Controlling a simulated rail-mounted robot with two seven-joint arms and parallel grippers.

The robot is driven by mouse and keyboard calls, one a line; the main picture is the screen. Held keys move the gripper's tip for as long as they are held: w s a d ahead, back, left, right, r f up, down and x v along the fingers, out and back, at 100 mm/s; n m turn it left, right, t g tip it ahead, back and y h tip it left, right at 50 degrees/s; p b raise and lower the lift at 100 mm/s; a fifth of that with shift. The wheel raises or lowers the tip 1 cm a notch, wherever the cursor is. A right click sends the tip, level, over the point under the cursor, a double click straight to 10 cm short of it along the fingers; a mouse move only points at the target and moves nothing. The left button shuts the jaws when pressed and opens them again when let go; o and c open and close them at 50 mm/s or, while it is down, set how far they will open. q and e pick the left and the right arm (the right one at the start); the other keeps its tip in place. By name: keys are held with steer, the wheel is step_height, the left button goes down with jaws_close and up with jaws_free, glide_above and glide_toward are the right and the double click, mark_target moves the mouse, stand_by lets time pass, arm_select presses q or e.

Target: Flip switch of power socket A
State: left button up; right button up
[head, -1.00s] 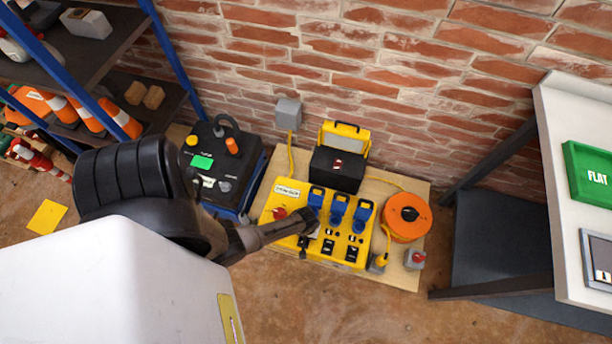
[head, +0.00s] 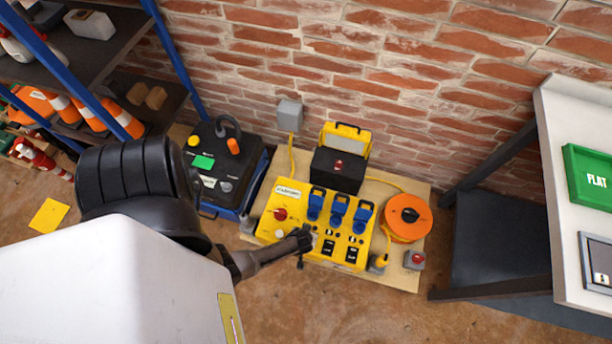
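A yellow power box (head: 268,222) lies on a wooden board by the brick wall. It carries three blue-lidded sockets: a left one (head: 315,203), a middle one (head: 338,211) and a right one (head: 362,217). I cannot read which is socket A. Black switches show below the middle socket (head: 328,247) and the right socket (head: 351,254). My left gripper (head: 304,240) is at the box's lower front edge, below the left socket, and hides what lies there. I cannot tell whether it touches the box or is open. My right gripper is not in view.
A red knob (head: 281,214) is on the box's left part. An orange cable reel (head: 408,217) and a grey box with a red button (head: 414,259) are to the right. A black unit (head: 215,165) stands left. A white table (head: 560,150) is far right.

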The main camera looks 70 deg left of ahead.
arm_select(q)
steer(key=o, duration=0.9)
steer(key=shift+o, duration=0.2)
steer(key=shift+r, duration=0.15)
